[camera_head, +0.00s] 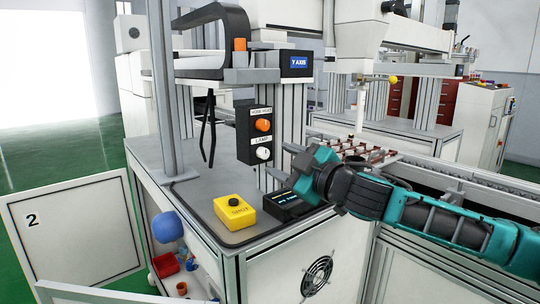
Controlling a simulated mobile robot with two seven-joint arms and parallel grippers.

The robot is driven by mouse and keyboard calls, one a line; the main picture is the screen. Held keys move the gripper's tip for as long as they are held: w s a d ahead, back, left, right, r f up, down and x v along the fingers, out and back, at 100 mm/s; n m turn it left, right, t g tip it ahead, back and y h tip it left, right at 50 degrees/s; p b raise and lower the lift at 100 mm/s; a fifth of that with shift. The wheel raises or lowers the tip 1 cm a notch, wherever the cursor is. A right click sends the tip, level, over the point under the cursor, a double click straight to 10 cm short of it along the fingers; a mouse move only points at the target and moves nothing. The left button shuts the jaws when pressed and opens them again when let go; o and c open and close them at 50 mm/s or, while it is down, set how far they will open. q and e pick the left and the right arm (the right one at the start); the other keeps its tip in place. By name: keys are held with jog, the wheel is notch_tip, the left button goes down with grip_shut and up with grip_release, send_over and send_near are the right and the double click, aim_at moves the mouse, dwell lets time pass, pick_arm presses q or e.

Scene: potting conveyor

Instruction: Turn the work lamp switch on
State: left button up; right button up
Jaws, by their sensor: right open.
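The work lamp switch (263,153) is a round white knob below a "LAMP" label on a black control box (244,140). An orange knob (263,125) sits above it on the same box. The box is fixed to a metal upright over the bench. My right gripper (279,161) comes in from the right and is open and empty. Its fingers point left, just to the right of the white knob; I cannot tell whether they touch it. My left gripper is out of view.
A yellow box with a black button (235,210) and a black device with a lit display (291,204) stand on the bench below. A tray rack (350,150) lies behind my right arm. A panel marked 2 (75,226) stands open at the left.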

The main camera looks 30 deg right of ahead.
aim_at(265, 154)
jog(key=shift+w+a+p, duration=0.2)
jog(key=shift+w+p, duration=0.3)
jog(key=shift+w, duration=1.95)
grip_shut()
